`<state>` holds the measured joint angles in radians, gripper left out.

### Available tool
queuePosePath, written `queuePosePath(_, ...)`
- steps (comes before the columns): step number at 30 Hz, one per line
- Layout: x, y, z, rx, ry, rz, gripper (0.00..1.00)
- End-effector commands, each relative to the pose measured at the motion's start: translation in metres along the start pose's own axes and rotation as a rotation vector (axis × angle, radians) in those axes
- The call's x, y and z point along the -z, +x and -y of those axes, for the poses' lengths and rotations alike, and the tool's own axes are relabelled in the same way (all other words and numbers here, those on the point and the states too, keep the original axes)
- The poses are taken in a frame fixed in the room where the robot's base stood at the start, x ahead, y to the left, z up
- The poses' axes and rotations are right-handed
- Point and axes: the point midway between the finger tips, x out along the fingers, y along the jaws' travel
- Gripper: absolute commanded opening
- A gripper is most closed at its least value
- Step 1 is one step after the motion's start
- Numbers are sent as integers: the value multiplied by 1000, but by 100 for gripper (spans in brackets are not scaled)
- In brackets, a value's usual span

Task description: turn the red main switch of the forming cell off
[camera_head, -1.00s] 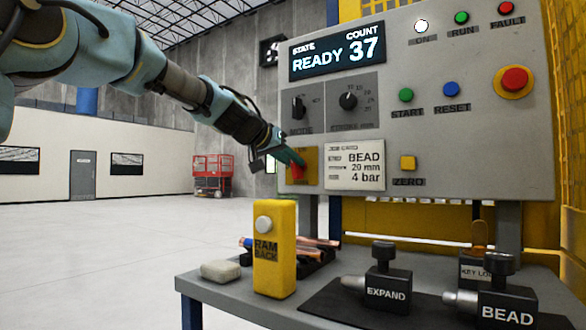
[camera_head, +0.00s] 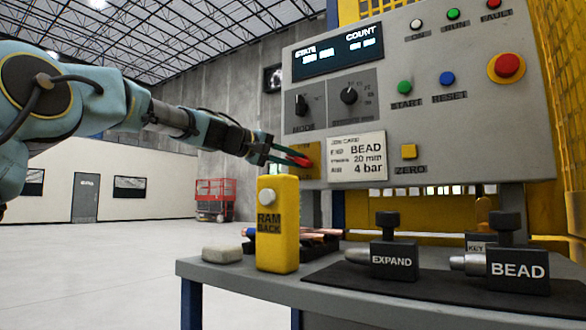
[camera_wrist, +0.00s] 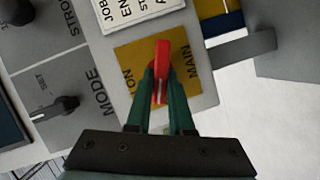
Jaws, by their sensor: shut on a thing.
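The red main switch (camera_head: 299,160) sits on a yellow plate (camera_head: 313,154) at the lower left of the grey control panel (camera_head: 440,130). In the wrist view the red switch handle (camera_wrist: 162,68) stands out from the yellow plate marked MAIN and ON. My gripper (camera_head: 286,156) is shut on the handle, with one green finger on each side of it in the wrist view (camera_wrist: 161,85). The white ON lamp (camera_head: 416,24) looks dim.
Mode knob (camera_head: 301,104) and stroke knob (camera_head: 348,96) sit above the switch. A yellow RAM BACK post (camera_head: 278,225) stands on the bench (camera_head: 225,272) below my gripper. EXPAND (camera_head: 390,258) and BEAD (camera_head: 517,268) tools stand to the right. The floor at left is clear.

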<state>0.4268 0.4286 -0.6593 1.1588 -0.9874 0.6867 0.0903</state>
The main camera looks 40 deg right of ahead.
Motion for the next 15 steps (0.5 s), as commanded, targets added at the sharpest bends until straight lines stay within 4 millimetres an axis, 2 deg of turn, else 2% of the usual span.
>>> queuePosePath(1,-1,0,6,-16,-38,-2,0)
queuePosePath(15,-1,0,8,-135,-327,-2,0)
